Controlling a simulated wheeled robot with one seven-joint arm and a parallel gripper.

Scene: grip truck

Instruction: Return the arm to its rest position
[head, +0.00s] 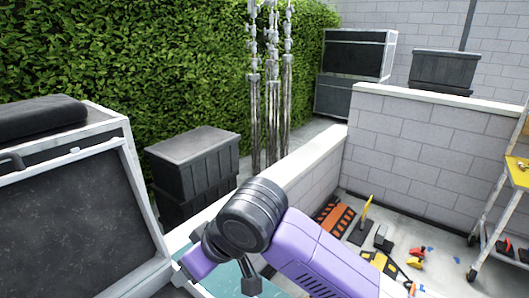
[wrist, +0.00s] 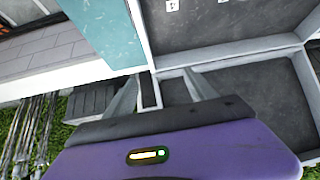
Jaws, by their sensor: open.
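My arm reaches in from the bottom of the head view, its purple link (head: 315,255) running up to a black joint (head: 252,213) in front of the low wall. Beyond the joint a smaller purple end part shows at the lower left; my fingertips cannot be made out there. In the wrist view my gripper (wrist: 161,84) has its two grey fingers spread apart, with nothing between them. Past the fingers lie a pale frame edge and the dark inside of an open case or tray (wrist: 235,90). I see no held object.
A large dark case with pale edges (head: 75,215) stands close at the left. A black crate (head: 192,165), metal stands (head: 270,100) and a hedge (head: 150,50) are behind.

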